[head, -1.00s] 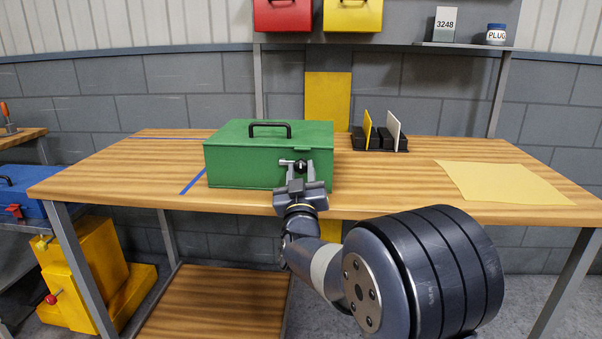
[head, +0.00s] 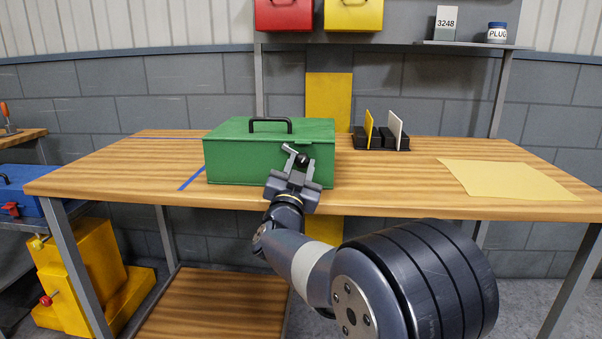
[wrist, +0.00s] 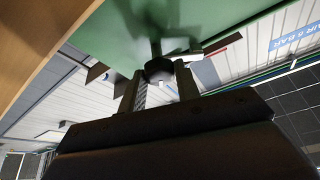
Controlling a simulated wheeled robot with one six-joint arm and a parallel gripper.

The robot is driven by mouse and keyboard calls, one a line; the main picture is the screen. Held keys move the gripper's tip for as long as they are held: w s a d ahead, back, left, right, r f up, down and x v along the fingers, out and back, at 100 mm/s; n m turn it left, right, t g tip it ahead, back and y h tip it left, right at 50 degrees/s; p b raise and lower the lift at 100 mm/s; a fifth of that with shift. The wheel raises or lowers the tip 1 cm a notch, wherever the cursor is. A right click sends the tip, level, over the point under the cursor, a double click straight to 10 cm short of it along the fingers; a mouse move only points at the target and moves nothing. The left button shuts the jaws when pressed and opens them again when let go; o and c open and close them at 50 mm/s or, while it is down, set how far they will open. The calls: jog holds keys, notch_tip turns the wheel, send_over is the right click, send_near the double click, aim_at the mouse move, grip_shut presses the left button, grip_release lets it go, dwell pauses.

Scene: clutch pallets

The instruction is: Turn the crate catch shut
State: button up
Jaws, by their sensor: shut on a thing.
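The green crate (head: 245,160) stands on the workbench, its lid down and its black handle (head: 270,123) on top. Its catch (head: 292,152) is on the front face, towards the right, and now slants down from upper left to lower right. My gripper (head: 299,163) is in front of it, shut on the catch's dark knob and tilted. In the wrist view my gripper's two fingers (wrist: 160,85) stand on either side of the dark knob (wrist: 158,69), close to the green face. The gripper hides part of the catch.
The wooden workbench (head: 400,190) has a black rack (head: 380,138) with yellow and white plates behind the crate's right side. A yellow sheet (head: 510,180) lies at right. A blue tape line (head: 192,179) is left of the crate. The bench between rack and sheet is clear.

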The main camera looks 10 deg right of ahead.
jog(key=m+g+h, duration=0.1)
jog(key=m, duration=0.2)
jog(key=m+g+h, duration=0.1)
jog(key=m, duration=0.2)
jog(key=m+g+p, duration=0.1)
jog(key=m, duration=0.1)
jog(key=shift+w+a+r+m+h, duration=0.1)
jog(key=shift+a+r+m+h, duration=0.1)
jog(key=shift+m+h, duration=0.2)
jog(key=m+g+p, duration=0.1)
jog(key=m, duration=0.2)
jog(key=m+g+p, duration=0.1)
jog(key=m, duration=0.2)
jog(key=shift+g, duration=0.3)
jog(key=o, duration=1)
jog(key=p+v, duration=0.1)
jog(key=v, duration=0.9)
jog(key=shift+s+a+p, duration=0.25)
jog(key=shift+s+p, duration=0.05)
jog(key=shift+s, duration=0.05)
jog(key=shift+w+d, duration=0.1)
